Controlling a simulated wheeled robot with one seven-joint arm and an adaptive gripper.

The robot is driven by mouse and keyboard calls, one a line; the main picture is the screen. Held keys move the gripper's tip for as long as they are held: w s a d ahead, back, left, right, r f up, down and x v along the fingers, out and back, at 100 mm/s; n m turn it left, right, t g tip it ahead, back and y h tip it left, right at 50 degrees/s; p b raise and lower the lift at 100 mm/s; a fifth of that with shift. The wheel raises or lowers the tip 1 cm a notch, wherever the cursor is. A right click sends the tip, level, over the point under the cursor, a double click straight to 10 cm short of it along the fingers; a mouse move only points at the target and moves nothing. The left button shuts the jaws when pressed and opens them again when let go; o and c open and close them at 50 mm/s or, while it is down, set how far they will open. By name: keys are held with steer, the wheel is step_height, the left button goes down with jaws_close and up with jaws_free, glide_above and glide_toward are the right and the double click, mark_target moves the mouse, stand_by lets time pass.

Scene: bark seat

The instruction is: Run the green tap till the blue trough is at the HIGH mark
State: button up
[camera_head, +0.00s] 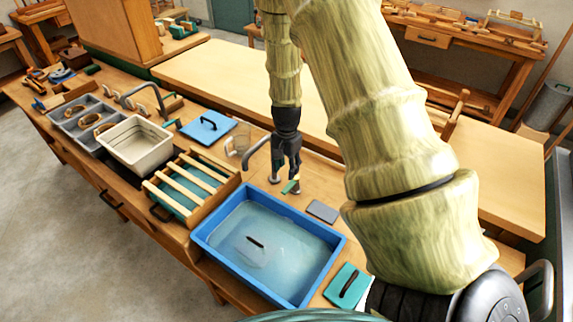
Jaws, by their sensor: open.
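The blue trough (213,263) stands on the bench at the lower middle and holds water (285,250). A dark bar and a pale round patch show in the water. I cannot make out a HIGH mark or the exact level. A small green piece, which looks like the green tap's handle (291,187), is just behind the trough. A grey curved spout (255,148) is beside it to the left. My gripper (287,172) points down, open, just above the green piece. Its fingers partly hide the tap, and I cannot tell whether they touch it. I cannot see a stream clearly.
A slatted wooden rack (190,182) is left of the trough, then a cream basin (135,144) and a grey divided tray (85,122). A blue board (208,127) lies behind. A grey plate (322,211) and a teal lid (347,287) are to the right.

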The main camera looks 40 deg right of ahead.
steer(key=shift+r, duration=1.3)
